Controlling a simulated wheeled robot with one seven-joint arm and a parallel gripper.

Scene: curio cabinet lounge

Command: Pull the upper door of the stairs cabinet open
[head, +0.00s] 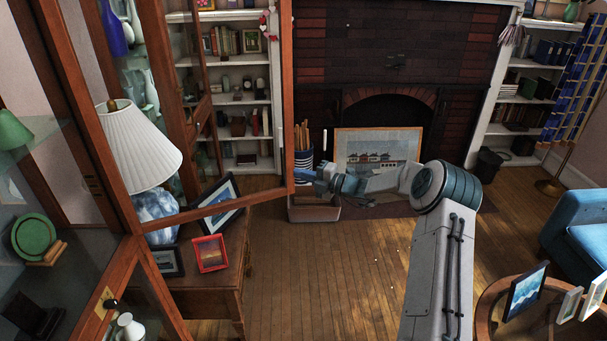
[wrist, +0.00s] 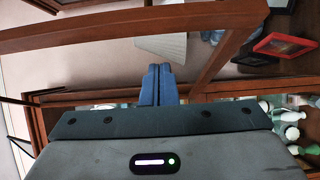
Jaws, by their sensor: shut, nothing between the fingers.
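The upper door (head: 287,90) of the wooden cabinet (head: 118,262) is a reddish-brown frame with a glass pane. In the head view it stands swung well out from the cabinet at the left. My gripper (head: 304,187) is at the door's lower free corner, on its right side. In the wrist view my gripper's blue fingers (wrist: 158,72) are shut together and empty. I cannot tell whether the fingers touch the frame.
The lower door (head: 97,312) with a black knob is below. Behind the glass are a lamp (head: 140,145) and a side table (head: 205,300) with picture frames. A round table (head: 487,316) and a blue armchair (head: 580,240) stand right. The middle wooden floor is clear.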

